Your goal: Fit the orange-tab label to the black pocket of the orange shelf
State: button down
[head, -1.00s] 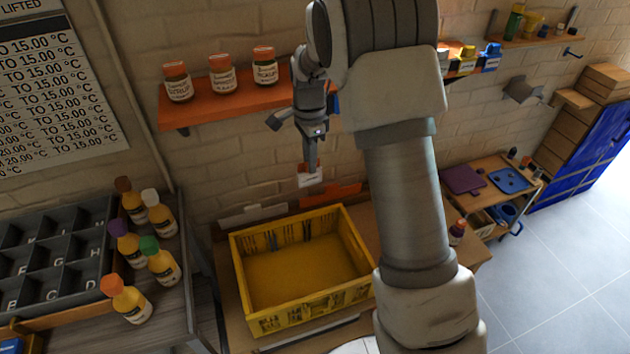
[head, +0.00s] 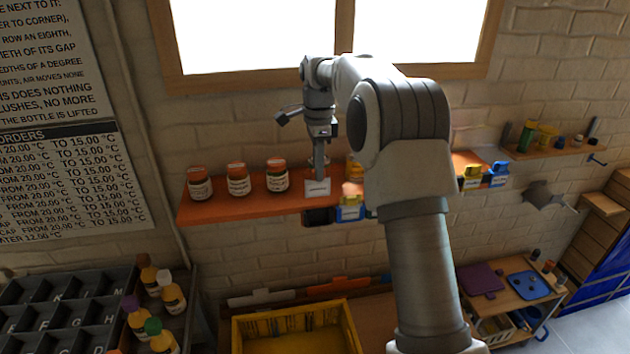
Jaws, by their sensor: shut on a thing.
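My gripper (head: 319,178) is shut on a small white label (head: 317,188) with dark print. It holds the label upright in front of the orange shelf (head: 225,208), just above the black pocket (head: 319,217) on the shelf's front edge. The label and pocket look apart, but I cannot tell the depth between them. The label's orange tab is not clear, as the fingers cover its top.
Several jars (head: 238,180) stand on the shelf left of the label. A yellow crate (head: 245,330) stands below. A window (head: 255,35) is above.

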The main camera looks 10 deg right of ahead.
aim_at(319, 191)
jog(key=shift+w+d+r, duration=0.1)
jog(key=shift+r, duration=0.35)
jog(key=shift+w+d+r, duration=0.1)
jog(key=shift+r, duration=0.35)
jog(key=shift+f+b, duration=1.45)
jog(key=shift+f, duration=1.4)
jog(key=shift+f, duration=0.1)
jog(key=shift+f+b, duration=0.6)
jog(key=shift+f, duration=0.8)
jog(key=shift+f, duration=0.1)
jog(key=shift+f+b, duration=0.8)
jog(key=shift+f, duration=0.5)
jog(key=shift+r, duration=0.1)
